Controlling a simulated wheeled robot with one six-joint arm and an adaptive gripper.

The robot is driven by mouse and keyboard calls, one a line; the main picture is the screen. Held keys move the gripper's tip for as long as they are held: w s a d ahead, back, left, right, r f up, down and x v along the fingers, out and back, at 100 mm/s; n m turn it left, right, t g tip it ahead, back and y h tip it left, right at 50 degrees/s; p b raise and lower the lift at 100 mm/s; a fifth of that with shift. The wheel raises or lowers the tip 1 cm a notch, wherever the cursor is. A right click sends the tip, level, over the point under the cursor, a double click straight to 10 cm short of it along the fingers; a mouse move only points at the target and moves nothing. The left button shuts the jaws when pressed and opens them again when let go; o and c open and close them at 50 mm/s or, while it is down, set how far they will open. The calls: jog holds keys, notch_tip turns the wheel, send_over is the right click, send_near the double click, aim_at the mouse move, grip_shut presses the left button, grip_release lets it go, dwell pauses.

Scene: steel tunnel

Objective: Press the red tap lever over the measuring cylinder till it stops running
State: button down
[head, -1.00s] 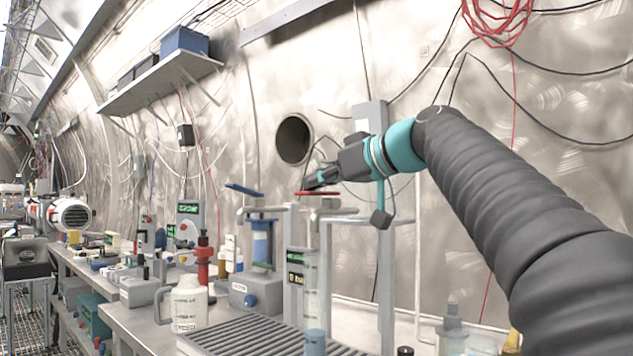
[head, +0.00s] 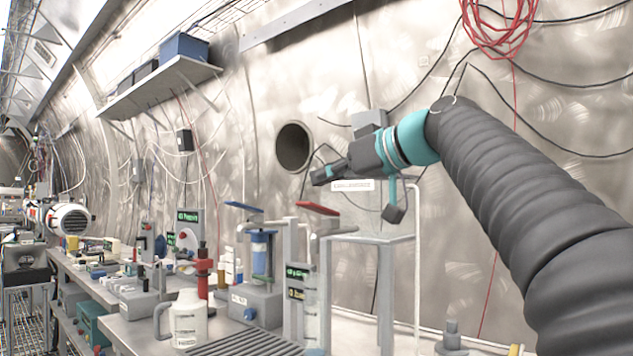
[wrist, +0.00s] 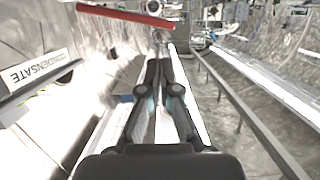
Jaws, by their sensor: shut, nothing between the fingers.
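The red tap lever (head: 317,208) sits on top of the tap above the clear measuring cylinder (head: 312,312) and is tilted, its left end higher. It also shows as a red bar at the top of the wrist view (wrist: 128,17). My gripper (head: 317,177) is above the lever, with a visible gap in the head view. Its fingers are shut with nothing between them, and their tips meet mid-picture in the wrist view (wrist: 160,65). I cannot tell whether liquid runs from the tap.
A white jug (head: 188,318) stands on the bench. A CONDENSATE label (head: 353,185) is behind my gripper. A grey stand (head: 385,260) is to the right.

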jog(key=v, duration=0.8)
dwell(2.3)
jog(key=shift+w+d+r+m+g+y+p, duration=0.3)
jog(key=shift+w+d+r+m+g+p, duration=0.2)
jog(key=shift+w+d+r+m, duration=0.45)
jog(key=shift+s+a+f, duration=0.1)
jog(key=shift+s+f, duration=0.05)
